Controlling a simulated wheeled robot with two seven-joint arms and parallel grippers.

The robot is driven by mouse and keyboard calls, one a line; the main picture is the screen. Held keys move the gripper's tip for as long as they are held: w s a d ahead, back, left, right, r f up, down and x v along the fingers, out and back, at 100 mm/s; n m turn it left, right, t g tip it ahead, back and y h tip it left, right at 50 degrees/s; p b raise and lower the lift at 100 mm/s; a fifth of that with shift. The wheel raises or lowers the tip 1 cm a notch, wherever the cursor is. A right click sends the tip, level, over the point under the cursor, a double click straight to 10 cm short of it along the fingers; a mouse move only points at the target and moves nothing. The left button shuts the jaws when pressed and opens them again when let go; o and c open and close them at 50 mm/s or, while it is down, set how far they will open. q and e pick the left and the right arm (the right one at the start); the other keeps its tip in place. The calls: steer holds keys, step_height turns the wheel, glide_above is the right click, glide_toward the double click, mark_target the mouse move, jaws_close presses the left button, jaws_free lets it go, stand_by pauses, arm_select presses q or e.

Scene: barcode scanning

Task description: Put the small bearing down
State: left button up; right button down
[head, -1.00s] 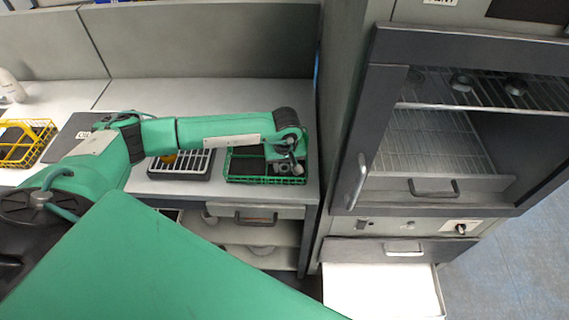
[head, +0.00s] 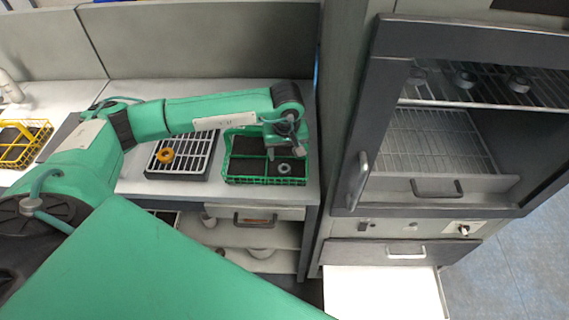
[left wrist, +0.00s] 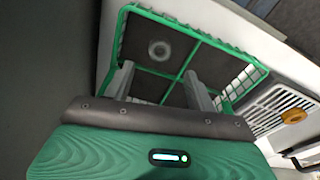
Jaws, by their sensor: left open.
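The small bearing (head: 284,168), a grey ring, lies flat in the front right compartment of the green wire basket (head: 263,181). In the left wrist view the bearing (left wrist: 159,50) rests on the dark basket floor, clear of both fingers. My left gripper (head: 285,151) is above the basket, over its right side, with the fingers pointing down. In the left wrist view its two fingers (left wrist: 160,86) are spread apart with nothing between them. My right gripper is not in view.
A slotted tray (head: 196,168) with an orange-yellow ring (head: 165,155) on it stands left of the basket. A yellow wire basket (head: 40,135) is farther left. A cabinet with a glass door (head: 360,150) stands close on the right. Dividers bound the basket's compartments.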

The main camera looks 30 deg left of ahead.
arm_select(q)
steer(key=r, duration=0.2)
steer(key=r+b, duration=0.1)
steer(key=r, duration=0.1)
steer(key=shift+s+d+r, duration=0.15)
steer(key=shift+s+r, duration=0.05)
steer(key=shift+r, duration=0.15)
